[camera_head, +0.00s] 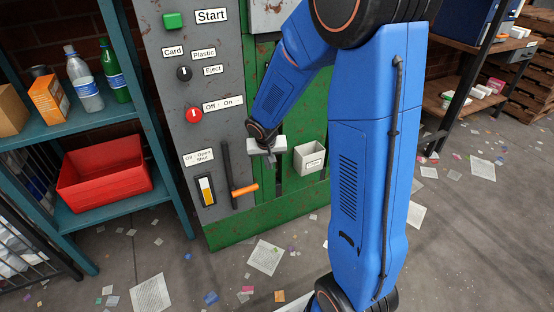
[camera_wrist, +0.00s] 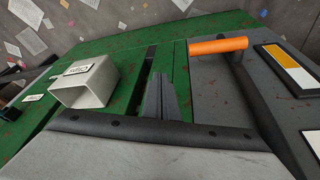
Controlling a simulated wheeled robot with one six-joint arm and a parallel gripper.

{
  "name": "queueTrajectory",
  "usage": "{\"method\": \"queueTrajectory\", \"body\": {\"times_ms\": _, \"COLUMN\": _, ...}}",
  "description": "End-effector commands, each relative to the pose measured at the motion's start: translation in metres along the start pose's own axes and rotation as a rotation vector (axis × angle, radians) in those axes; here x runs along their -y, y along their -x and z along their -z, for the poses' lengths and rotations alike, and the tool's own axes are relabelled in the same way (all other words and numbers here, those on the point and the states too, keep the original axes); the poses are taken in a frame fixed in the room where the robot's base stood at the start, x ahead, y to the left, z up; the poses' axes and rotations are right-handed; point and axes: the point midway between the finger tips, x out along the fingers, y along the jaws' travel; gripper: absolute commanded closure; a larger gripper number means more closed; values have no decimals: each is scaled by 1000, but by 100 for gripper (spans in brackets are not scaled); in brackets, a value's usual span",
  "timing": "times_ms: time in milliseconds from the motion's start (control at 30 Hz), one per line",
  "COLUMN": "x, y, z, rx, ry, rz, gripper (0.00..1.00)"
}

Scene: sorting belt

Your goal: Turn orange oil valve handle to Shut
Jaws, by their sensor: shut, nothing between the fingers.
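The orange oil valve handle (camera_head: 245,190) sticks out to the right, nearly level, from a dark vertical pipe (camera_head: 227,165) on the grey panel. In the wrist view the orange handle (camera_wrist: 218,45) shows at the upper right, joined to the pipe (camera_wrist: 262,105). The Oil: Open Shut label (camera_head: 205,157) is left of the pipe. My gripper (camera_head: 271,160) is up and to the right of the handle, apart from it. In the wrist view my gripper (camera_wrist: 165,90) is shut and empty, with a gap to the handle.
A pale open box (camera_head: 309,159) sits on the green machine front, right of my gripper; it also shows in the wrist view (camera_wrist: 90,85). A yellow-and-white gauge (camera_head: 206,190) is left of the pipe. A red knob (camera_head: 194,115) is above. A teal shelf (camera_head: 110,210) stands left.

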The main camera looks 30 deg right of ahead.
Motion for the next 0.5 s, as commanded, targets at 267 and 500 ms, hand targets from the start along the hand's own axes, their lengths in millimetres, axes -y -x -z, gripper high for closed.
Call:
{"method": "queueTrajectory", "body": {"times_ms": 267, "x": -28, "y": 12, "z": 6, "rx": -1, "ry": -1, "rz": 1, "gripper": 100}}
{"method": "queueTrajectory", "body": {"times_ms": 500, "x": -32, "y": 15, "z": 7, "rx": -1, "ry": 0, "rz": 1, "gripper": 100}}
